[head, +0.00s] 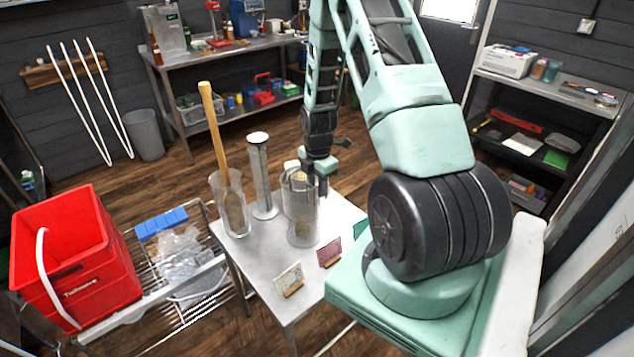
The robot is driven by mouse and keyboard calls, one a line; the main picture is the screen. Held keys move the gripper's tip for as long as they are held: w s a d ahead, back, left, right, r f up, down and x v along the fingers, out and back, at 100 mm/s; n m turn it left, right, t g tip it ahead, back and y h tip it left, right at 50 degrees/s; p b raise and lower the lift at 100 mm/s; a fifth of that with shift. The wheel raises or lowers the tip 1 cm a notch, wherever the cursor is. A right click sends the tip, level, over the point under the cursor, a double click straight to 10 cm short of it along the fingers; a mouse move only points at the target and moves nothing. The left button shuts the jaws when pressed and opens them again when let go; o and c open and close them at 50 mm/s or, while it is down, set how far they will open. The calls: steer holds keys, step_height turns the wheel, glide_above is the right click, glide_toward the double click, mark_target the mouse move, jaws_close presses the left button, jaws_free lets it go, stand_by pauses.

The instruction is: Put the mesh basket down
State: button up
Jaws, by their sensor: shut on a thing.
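The mesh basket (300,196) is a grey, upright cylinder at the right side of the small steel table (260,262). My gripper (318,182) is at its upper right side and is shut on it. The lower part of the basket overlaps a clear cylindrical vessel (303,236) on the table. I cannot tell from this view whether the basket is inside that vessel or behind it, or whether its bottom touches anything. The fingertips are small and partly hidden against the basket.
A clear jar (234,222) holding a long wooden paddle (214,125) and a tall lidded cylinder (263,180) stand left of the basket. Two small cards, one cream (289,279) and one pink (330,252), stand at the front edge. A red crate (75,260) is far left.

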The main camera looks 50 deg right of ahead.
steer(key=o, duration=1.1)
